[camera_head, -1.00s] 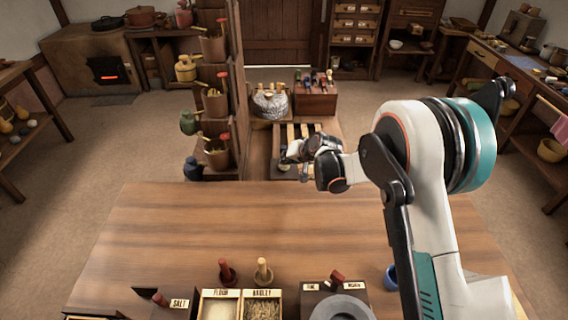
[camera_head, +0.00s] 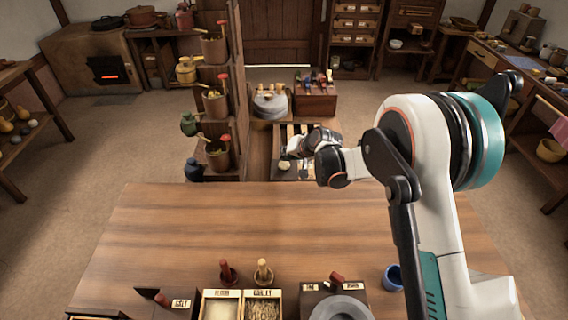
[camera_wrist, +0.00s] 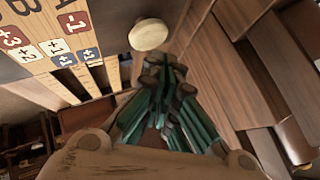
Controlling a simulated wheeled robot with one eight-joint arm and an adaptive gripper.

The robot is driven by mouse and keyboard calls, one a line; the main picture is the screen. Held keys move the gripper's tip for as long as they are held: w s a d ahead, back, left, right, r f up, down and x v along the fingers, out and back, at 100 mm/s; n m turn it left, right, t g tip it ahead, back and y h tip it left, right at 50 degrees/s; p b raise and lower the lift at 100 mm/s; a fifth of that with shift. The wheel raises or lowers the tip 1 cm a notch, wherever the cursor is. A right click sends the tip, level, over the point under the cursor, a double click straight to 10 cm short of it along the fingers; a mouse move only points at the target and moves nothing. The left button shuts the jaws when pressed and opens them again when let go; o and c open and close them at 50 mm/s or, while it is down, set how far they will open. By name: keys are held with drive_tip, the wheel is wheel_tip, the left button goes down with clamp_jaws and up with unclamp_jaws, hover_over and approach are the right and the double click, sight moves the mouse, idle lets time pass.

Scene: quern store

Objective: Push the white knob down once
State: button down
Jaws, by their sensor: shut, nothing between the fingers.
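The white knob (camera_wrist: 148,34) is a pale, round, flat-topped cap at the top of the wrist view, just beyond my fingertips. In the head view a small pale knob (camera_head: 285,165) shows on a dark panel (camera_head: 308,172) past the table's far edge. My gripper (camera_wrist: 168,75) is shut and empty, its dark teal fingers together.
A label board (camera_wrist: 50,35) with plus and minus tags and slots lies left of the knob. A shelf tower (camera_head: 215,100) stands left. The tabletop (camera_head: 240,220) is mostly clear.

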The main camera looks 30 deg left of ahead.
sight(286, 163)
drive_tip(key=shift+r+p, duration=1.15)
drive_tip(key=shift+r, duration=1.35)
